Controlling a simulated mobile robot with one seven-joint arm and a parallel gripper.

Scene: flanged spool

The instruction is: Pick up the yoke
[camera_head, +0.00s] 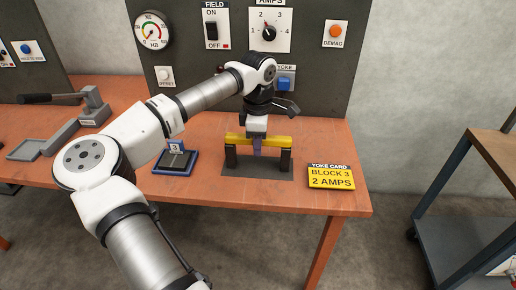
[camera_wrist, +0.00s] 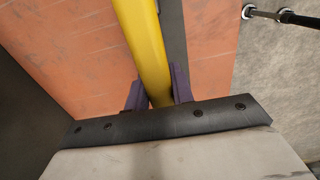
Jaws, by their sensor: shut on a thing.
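The yoke is a yellow bar (camera_head: 277,140) lying across two dark upright blocks (camera_head: 285,160) on a grey plate (camera_head: 257,187) on the table. My gripper (camera_head: 257,150) comes down on it from above, near the middle of the bar. In the wrist view the yellow bar (camera_wrist: 143,45) passes between the two purple fingers of my gripper (camera_wrist: 158,92), which are shut on it. The bar looks level and still at the height of the block tops; I cannot tell whether it touches them.
A yellow card (camera_head: 331,177) reading "BLOCK 3, 2 AMPS" lies to the right. A small blue-edged tray (camera_head: 175,160) stands to the left. A grey panel (camera_head: 325,75) with gauge, switch and dial rises behind. The orange table (camera_head: 230,200) ends at the front.

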